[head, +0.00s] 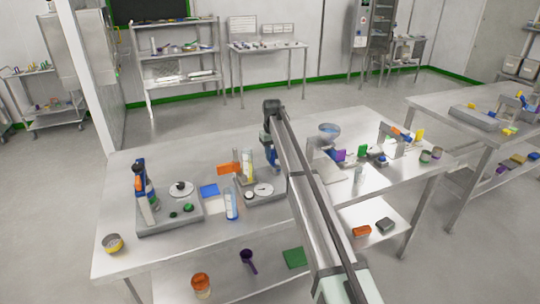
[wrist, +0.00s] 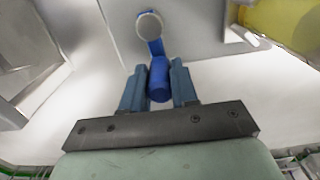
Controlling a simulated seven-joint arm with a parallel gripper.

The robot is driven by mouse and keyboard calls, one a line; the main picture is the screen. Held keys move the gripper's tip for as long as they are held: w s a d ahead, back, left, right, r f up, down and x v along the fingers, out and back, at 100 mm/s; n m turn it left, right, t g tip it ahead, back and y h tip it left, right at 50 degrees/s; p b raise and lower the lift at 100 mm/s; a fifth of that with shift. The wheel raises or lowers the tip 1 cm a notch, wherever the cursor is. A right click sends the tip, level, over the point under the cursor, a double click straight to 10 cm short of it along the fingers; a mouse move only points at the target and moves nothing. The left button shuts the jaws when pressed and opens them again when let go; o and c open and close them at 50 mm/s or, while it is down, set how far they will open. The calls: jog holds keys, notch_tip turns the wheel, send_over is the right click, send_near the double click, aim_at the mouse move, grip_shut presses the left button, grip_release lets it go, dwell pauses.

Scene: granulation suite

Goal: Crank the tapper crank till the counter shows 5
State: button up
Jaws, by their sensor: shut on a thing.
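The tapper crank shows in the wrist view, with a round grey hub cap (wrist: 150,26), a short blue arm and a blue handle (wrist: 159,82). My gripper (wrist: 159,88) is shut on the blue handle, one finger on each side. In the head view my gripper (head: 272,158) is at the right rear of a grey device (head: 262,199), which carries a yellow cylinder (head: 247,165) and white round dials (head: 263,189). My arm hides part of this area. I cannot read any number on a counter.
An orange block (head: 228,169), a blue block (head: 209,191) and a blue-and-white bottle (head: 232,205) stand close to the device's left. Another grey device (head: 170,222) stands further left. A bowl (head: 329,131) and small items are right of my arm.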

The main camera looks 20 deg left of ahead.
jog(key=shift+w+d, duration=0.4)
jog(key=shift+d, duration=0.1)
jog(key=o, duration=0.8)
jog(key=shift+r, duration=3.5)
